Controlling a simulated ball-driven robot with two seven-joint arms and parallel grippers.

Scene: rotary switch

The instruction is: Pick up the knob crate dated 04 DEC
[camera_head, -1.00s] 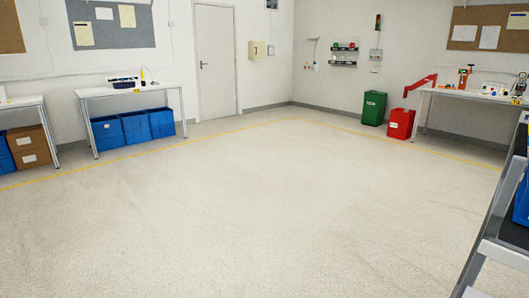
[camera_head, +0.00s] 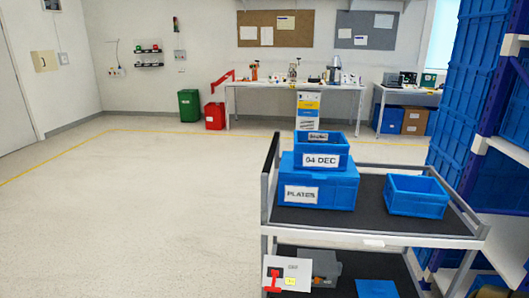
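The blue crate labelled 04 DEC (camera_head: 321,161) is in the head view, right of centre. It sits on top of a larger blue box labelled PLATES (camera_head: 318,193), on the upper shelf of a grey cart (camera_head: 375,237). A second, smaller label shows on the far inside of the 04 DEC crate, too small to read surely. What lies in the crate is hidden. Neither of my grippers shows in the view.
An empty-looking blue crate (camera_head: 417,196) stands on the cart's right side. The lower shelf holds a grey item (camera_head: 321,265) and a card with a red shape (camera_head: 287,273). A rack with blue bins (camera_head: 466,85) rises at right. The floor (camera_head: 130,220) left of the cart is clear.

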